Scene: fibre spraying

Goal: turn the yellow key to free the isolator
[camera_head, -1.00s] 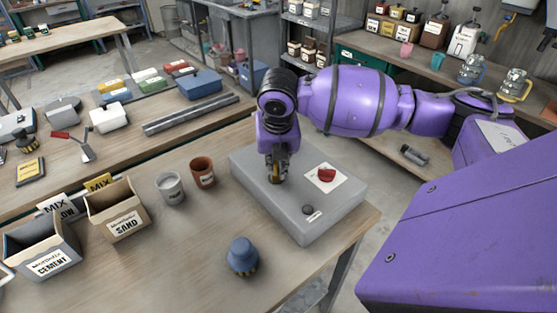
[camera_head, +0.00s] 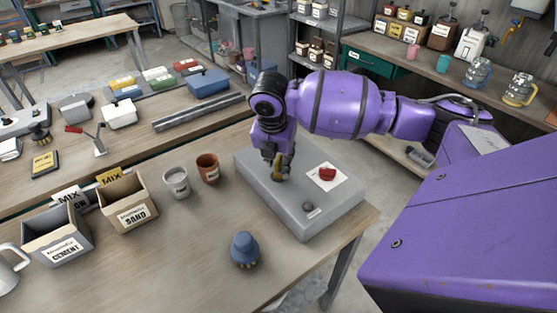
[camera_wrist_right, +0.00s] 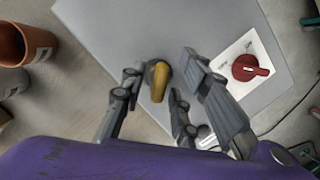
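The yellow key (camera_wrist_right: 159,82) sits in a dark round socket on the grey box; its grip runs roughly up and down in the right wrist view. The red isolator knob (camera_wrist_right: 250,68) is on a white plate on the same box and shows in the head view too (camera_head: 327,174). My right gripper (camera_wrist_right: 160,88) has its fingers spread on both sides of the key, with a visible gap on the right. In the head view my right gripper (camera_head: 280,168) is low over the box and partly hides the key. My left gripper is not in view.
A terracotta cup (camera_head: 208,168), a grey cup (camera_head: 177,182) and a blue-topped brush (camera_head: 244,249) stand nearby. The sand box (camera_head: 128,213) is further left.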

